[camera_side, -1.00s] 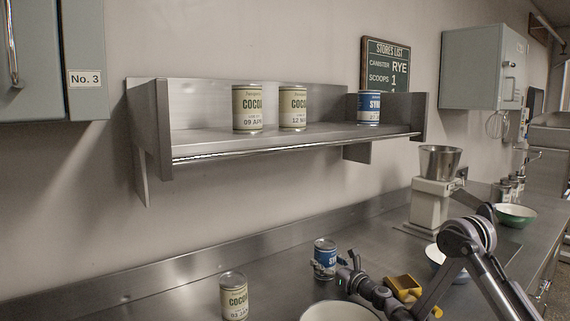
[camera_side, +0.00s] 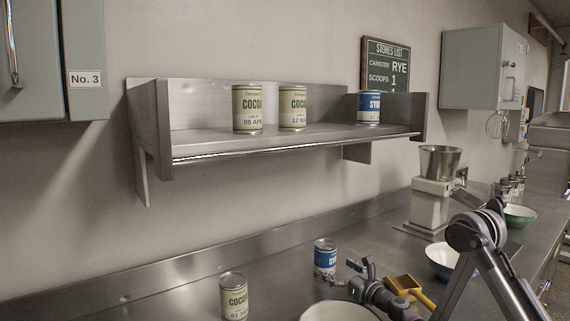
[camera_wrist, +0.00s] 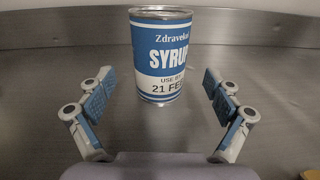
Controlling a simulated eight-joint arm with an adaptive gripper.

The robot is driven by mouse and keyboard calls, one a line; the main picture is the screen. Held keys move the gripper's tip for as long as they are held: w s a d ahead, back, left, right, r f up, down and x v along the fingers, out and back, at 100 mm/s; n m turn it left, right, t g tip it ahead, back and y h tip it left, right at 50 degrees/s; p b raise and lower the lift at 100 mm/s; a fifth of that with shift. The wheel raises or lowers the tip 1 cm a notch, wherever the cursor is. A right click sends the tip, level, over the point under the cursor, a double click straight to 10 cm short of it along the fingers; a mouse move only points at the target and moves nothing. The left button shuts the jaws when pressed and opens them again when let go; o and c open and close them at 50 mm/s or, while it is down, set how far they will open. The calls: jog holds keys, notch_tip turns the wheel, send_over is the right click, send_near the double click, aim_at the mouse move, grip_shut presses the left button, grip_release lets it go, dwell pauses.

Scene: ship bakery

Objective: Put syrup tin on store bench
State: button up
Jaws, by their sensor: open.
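A blue and white syrup tin (camera_side: 325,258) stands upright on the steel bench (camera_side: 278,268) near the back upstand. In the wrist view the syrup tin (camera_wrist: 161,55) stands ahead, its label reading 21 FEB. My gripper (camera_side: 358,266) is just right of the tin in the side view, apart from it. In the wrist view my gripper (camera_wrist: 159,85) is open and empty, with its fingers spread either side and short of the tin. Another syrup tin (camera_side: 368,107) stands at the right of the wall shelf (camera_side: 205,140).
Two cocoa tins (camera_side: 247,109) (camera_side: 293,108) stand on the shelf. A cocoa tin (camera_side: 234,296) stands on the bench left of the syrup tin.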

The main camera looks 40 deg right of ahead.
notch_tip(320, 180, up, 14)
jog(key=s+m+h, duration=0.2)
jog(key=m+h, duration=0.1)
jog(key=m, duration=0.6)
jog(key=s+a+r+m+g+h, duration=0.1)
jog(key=s+r+m+g+h, duration=0.15)
jog(key=s+m, duration=0.6)
jog(key=s+a+f+m+g+y, duration=0.3)
jog(key=s+a+f+m+g, duration=0.1)
jog(key=s+a+m, duration=0.4)
jog(key=s+a+f+m+g+y, duration=0.3)
jog(key=s+a+f+m, duration=0.3)
jog(key=s+m, duration=0.3)
jog(key=s+a+g, duration=0.1)
jog(key=s, duration=0.2)
jog(key=shift+s+a+f+m+y, duration=0.2)
jog(key=shift+a+f+m+y, duration=0.15)
